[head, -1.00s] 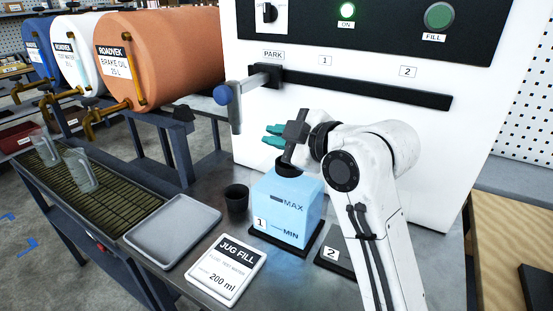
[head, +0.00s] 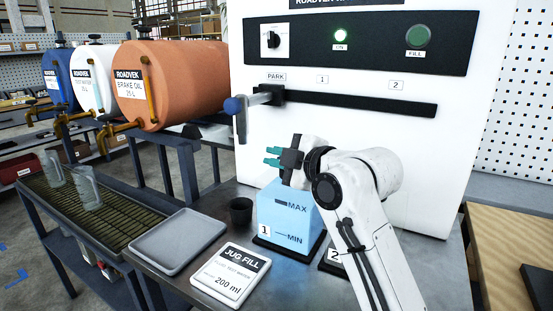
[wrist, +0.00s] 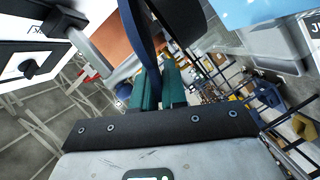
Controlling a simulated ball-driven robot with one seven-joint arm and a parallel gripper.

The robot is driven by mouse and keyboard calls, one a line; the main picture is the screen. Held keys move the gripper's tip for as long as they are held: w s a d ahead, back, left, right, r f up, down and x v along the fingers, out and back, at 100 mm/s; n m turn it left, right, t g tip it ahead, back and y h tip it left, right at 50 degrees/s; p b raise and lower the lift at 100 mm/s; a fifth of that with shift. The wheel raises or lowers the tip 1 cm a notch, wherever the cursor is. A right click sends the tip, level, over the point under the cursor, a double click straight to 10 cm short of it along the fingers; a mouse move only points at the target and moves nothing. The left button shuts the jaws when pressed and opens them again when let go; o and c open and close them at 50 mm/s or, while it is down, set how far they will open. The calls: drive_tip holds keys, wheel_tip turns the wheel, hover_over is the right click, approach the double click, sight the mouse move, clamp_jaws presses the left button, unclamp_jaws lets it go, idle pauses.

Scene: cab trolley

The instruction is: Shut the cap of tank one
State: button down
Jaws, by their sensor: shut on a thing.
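Tank one (head: 280,228) is a light blue box with a "1" label and MAX and MIN marks, standing on a black base on the bench. My gripper (head: 272,157), with teal fingers pointing left, is just above the tank's top. In the wrist view, my gripper (wrist: 160,85) is shut on a thin, dark, curved piece (wrist: 140,35), which looks like the tank's cap standing on edge. The dark filler neck is hidden behind my gripper in the head view. Whether the cap touches the neck cannot be told.
A small black cup (head: 241,211), a grey tray (head: 178,241) and a JUG FILL card (head: 231,275) are left of the tank. The white machine (head: 340,140) stands behind.

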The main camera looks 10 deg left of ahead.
drive_tip(key=shift+f, duration=0.2)
drive_tip(key=c, duration=1.3)
unclamp_jaws()
drive_tip(key=shift+r, duration=0.1)
drive_tip(key=shift+r, duration=0.1)
drive_tip(key=shift+r, duration=0.3)
wheel_tip(320, 180, up, 3)
drive_tip(key=shift+f, duration=0.2)
drive_tip(key=s+d+r, duration=0.1)
drive_tip(key=s+r, duration=0.2)
drive_tip(key=s, duration=0.1)
drive_tip(key=s+d+r, duration=0.1)
drive_tip(key=s+r, duration=0.2)
drive_tip(key=s, duration=0.2)
drive_tip(key=s+d+r, duration=0.1)
drive_tip(key=s+r, duration=0.2)
drive_tip(key=s, duration=0.1)
drive_tip(key=shift+s+d+r, duration=0.25)
drive_tip(key=shift+d, duration=0.15)
